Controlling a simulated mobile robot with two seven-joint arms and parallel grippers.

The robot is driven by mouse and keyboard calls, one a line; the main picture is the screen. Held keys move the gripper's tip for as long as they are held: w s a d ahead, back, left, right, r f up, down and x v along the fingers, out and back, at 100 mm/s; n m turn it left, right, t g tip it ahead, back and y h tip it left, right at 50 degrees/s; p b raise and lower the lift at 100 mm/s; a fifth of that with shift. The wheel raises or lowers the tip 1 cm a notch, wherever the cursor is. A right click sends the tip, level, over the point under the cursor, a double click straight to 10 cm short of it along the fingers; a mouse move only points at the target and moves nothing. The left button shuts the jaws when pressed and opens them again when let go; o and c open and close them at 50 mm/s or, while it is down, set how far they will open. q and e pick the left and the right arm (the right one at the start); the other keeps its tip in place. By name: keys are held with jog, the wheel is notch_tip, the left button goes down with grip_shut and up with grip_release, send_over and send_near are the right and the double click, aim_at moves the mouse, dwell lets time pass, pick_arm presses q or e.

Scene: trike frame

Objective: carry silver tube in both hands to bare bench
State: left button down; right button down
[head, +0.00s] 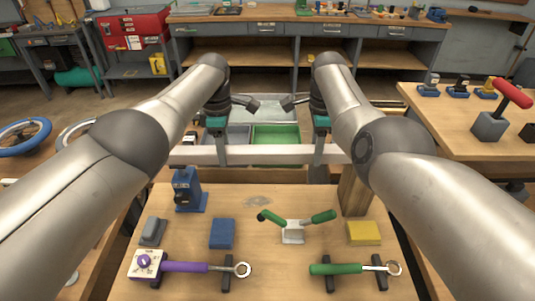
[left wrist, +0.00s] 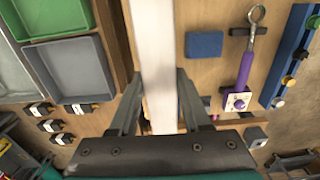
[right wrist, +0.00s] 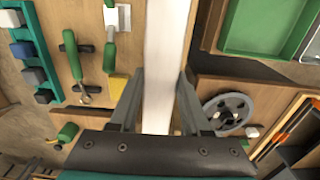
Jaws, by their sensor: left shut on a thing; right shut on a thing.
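The silver tube (head: 265,154) is a long pale bar that lies level across the head view, above the far edge of the near wooden bench (head: 235,270). My left gripper (head: 222,153) is shut on the tube near its left part. My right gripper (head: 318,153) is shut on it near its right part. In the left wrist view the tube (left wrist: 155,60) runs between the fingers, and in the right wrist view the tube (right wrist: 165,60) does too. Part of the tube's right end is hidden behind my right arm in the head view.
The near bench holds a blue vise-like tool (head: 187,190), a purple-handled wrench (head: 185,267), a green-handled wrench (head: 345,268), a yellow block (head: 363,233) and a wooden post (head: 353,192). Green (head: 276,142) and grey trays lie beyond the tube. A side bench (head: 450,118) stands right.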

pick_arm(q)
jog(key=shift+r, duration=0.2)
pick_arm(e)
jog(key=shift+r, duration=0.2)
